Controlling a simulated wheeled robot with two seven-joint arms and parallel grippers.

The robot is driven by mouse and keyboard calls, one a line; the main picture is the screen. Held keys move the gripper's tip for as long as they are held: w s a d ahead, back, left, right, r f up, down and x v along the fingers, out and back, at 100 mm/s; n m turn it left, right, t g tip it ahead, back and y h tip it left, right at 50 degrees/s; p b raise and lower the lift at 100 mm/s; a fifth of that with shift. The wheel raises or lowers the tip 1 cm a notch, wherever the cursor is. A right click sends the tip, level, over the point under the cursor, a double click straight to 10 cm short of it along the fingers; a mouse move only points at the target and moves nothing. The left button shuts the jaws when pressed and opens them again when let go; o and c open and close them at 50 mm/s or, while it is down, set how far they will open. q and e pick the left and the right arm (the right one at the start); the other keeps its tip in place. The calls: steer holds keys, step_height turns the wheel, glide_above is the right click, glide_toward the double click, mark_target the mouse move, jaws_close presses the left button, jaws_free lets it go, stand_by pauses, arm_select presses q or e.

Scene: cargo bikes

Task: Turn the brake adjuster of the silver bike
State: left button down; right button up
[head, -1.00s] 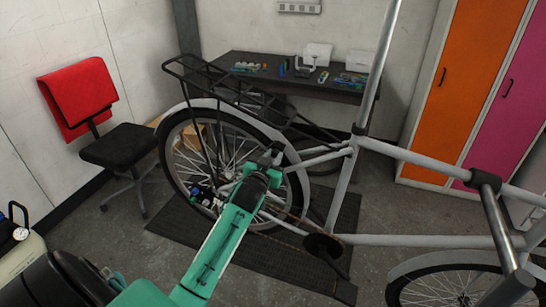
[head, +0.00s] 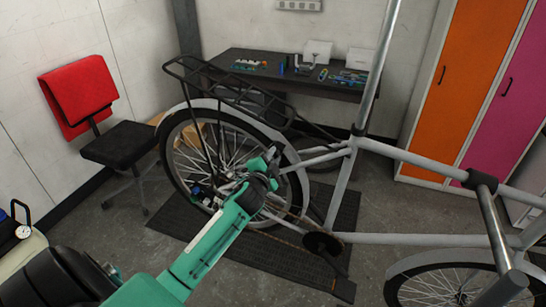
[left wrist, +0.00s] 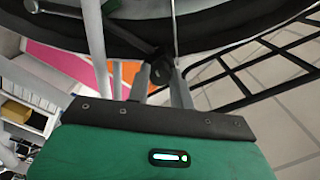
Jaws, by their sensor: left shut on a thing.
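The silver bike (head: 342,192) stands with its rear wheel (head: 172,166) at the left and its frame running right. My left gripper (head: 276,150) is at the upper right of the rear wheel, by the frame's rear stays; my own wrist partly hides it in the head view. In the left wrist view, its two grey fingers (left wrist: 162,84) are shut on a small dark round part, which looks like the brake adjuster (left wrist: 160,62). It sits just below the dark tyre (left wrist: 220,40). The adjuster cannot be made out in the head view. My right gripper is not in view.
A black rear rack (head: 222,82) is above the rear wheel, close to my left gripper. A dark workbench (head: 340,90) with tools stands behind. A red and black chair (head: 112,145) is at the left. Orange and pink lockers (head: 460,80) are at the right. A dark mat (head: 345,215) lies below.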

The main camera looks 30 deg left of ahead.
arm_select(q)
steer(key=shift+m+p, duration=0.3)
steer(key=shift+m, duration=2)
steer(key=c, duration=1.2)
jaws_free()
steer(key=shift+c, duration=0.2)
steer(key=shift+s+d+f, duration=0.1)
steer(key=shift+s+f, duration=0.05)
steer(key=shift+s, duration=0.25)
steer(key=b+v, duration=0.4)
steer(key=v, duration=0.9)
